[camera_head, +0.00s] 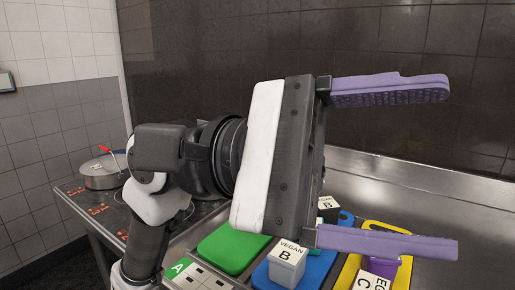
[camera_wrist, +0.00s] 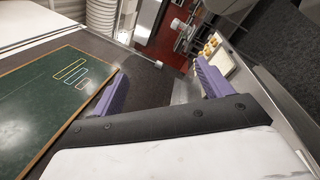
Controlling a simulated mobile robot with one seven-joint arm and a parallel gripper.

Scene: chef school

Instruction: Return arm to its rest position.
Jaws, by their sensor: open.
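My gripper (camera_head: 425,166) is raised above the counter in the head view. Its two purple fingers are spread wide apart with nothing between them. The fingers point to the right in this view. My arm reaches in from the lower left and hides part of the counter and the stove. In the wrist view, my gripper (camera_wrist: 162,82) also shows with its purple fingers apart and empty. Beyond it are a chalkboard, a floor and a distant counter.
A lidded pan (camera_head: 100,175) stands on the stove at left. A tiled wall (camera_head: 240,50) is behind. The steel counter (camera_head: 480,215) is clear at right.

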